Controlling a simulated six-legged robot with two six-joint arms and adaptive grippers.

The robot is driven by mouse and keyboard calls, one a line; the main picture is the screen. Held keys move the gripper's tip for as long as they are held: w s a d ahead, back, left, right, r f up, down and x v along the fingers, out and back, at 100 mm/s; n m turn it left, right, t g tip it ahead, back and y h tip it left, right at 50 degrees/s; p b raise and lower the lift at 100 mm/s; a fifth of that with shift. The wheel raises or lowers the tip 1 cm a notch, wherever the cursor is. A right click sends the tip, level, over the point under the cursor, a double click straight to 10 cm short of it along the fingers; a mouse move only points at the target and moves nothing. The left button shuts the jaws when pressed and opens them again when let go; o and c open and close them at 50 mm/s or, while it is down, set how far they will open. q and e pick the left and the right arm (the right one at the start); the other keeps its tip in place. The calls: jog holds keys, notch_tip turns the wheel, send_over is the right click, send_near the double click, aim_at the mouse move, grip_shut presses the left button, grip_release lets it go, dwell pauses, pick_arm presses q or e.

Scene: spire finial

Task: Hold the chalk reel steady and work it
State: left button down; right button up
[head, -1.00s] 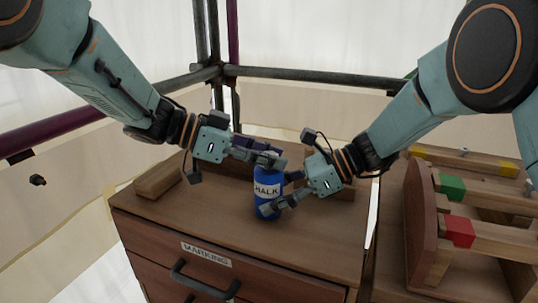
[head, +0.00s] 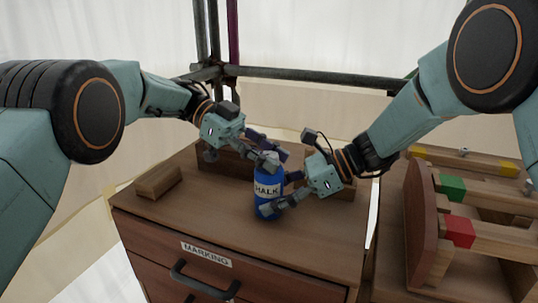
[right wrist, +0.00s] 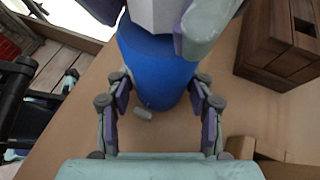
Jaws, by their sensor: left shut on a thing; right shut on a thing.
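The chalk reel (head: 266,189) is a blue upright bottle-like body with a white CHALK label, standing on the wooden cabinet top. My left gripper (head: 272,161) is over its top end, shut on the upper part; its fingers hide what exactly they grip. My right gripper (head: 274,201) comes in from the right, low on the body, and is shut on it. In the right wrist view the blue body of the reel (right wrist: 152,68) lies between my right fingers, and a small grey piece (right wrist: 143,114) shows at its near end.
The wooden cabinet (head: 205,215) has a drawer labelled MARKING with a dark handle (head: 204,280). A wooden block (head: 158,181) lies at its left. A wooden rack with green, red and yellow-marked bars (head: 460,210) stands at the right. Metal poles (head: 310,80) run behind.

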pick_arm(q)
jog(key=shift+m+g+y, duration=0.3)
jog(key=shift+m+g, duration=0.1)
dwell(0.3)
jog(key=c, duration=1)
grip_release()
jog(key=shift+o, duration=0.2)
jog(key=shift+r, duration=0.1)
notch_tip(320, 180, up, 10)
jog(key=shift+f, duration=0.1)
